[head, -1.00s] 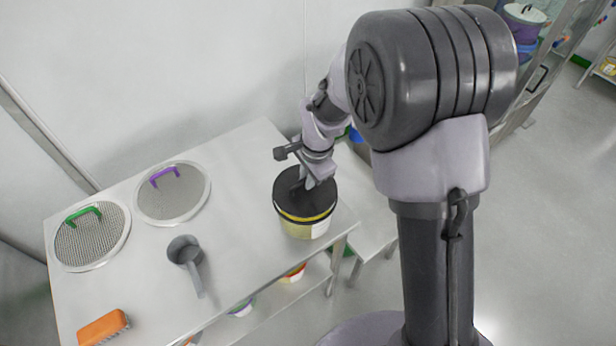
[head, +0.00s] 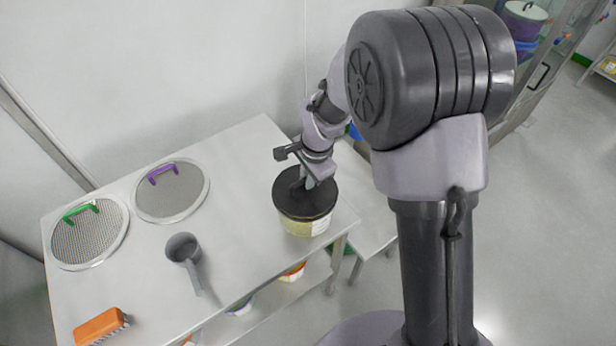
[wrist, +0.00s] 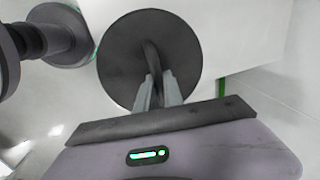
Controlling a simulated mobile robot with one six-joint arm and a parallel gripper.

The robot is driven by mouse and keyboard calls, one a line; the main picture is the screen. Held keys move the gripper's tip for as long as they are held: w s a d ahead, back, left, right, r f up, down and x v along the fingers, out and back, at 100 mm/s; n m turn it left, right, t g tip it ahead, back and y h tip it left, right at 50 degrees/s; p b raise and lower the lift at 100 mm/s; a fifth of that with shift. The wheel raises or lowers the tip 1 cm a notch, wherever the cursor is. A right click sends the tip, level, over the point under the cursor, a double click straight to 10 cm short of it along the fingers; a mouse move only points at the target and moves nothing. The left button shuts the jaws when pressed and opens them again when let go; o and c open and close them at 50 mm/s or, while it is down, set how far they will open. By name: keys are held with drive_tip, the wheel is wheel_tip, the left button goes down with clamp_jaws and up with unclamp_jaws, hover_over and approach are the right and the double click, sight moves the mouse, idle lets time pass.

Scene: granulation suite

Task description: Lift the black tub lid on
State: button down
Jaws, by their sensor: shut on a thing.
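The black tub lid (head: 305,207) is a round dark disc with a raised handle across its middle. It is over the top of a pale yellow tub (head: 303,228) at the right end of the table, and hides the tub's rim. I cannot tell whether it is fully seated. My gripper (head: 307,183) points down and is shut on the lid's handle. In the wrist view, the fingers of my gripper (wrist: 158,92) pinch the handle of the lid (wrist: 122,65). The tub is hidden under the lid there.
On the steel table (head: 235,210) lie a green-handled sieve (head: 90,238), a purple-handled sieve (head: 172,195), a grey scoop (head: 184,250) and an orange brush (head: 100,327). A lower shelf (head: 270,300) holds other tubs. A wall stands behind.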

drive_tip(key=shift+f, duration=0.15)
drive_tip(key=c, duration=1.4)
unclamp_jaws()
drive_tip(key=s+r+p, duration=0.1)
drive_tip(key=r, duration=0.4)
drive_tip(key=s+d+r+p, duration=0.1)
drive_tip(key=r, duration=0.5)
drive_tip(key=d+r+p, duration=0.1)
drive_tip(key=r+p, duration=0.1)
drive_tip(key=r, duration=0.4)
drive_tip(key=shift+s+r, duration=0.1)
drive_tip(key=shift+s, duration=0.3)
drive_tip(key=s+d+f+n+t+b, duration=0.1)
drive_tip(key=s+d+n+b, duration=0.1)
drive_tip(key=s+b, duration=0.2)
drive_tip(key=s+d+f+n+t+b, duration=0.1)
drive_tip(key=s+d+n+b, duration=0.1)
drive_tip(key=s, duration=0.8)
drive_tip(key=s+d+f+n+t+b, duration=0.1)
drive_tip(key=s+d+n+t+b, duration=0.1)
drive_tip(key=s+b, duration=0.5)
drive_tip(key=shift+d+f+n+y, duration=0.15)
drive_tip(key=shift+d+n+y, duration=0.25)
drive_tip(key=shift+d, duration=0.25)
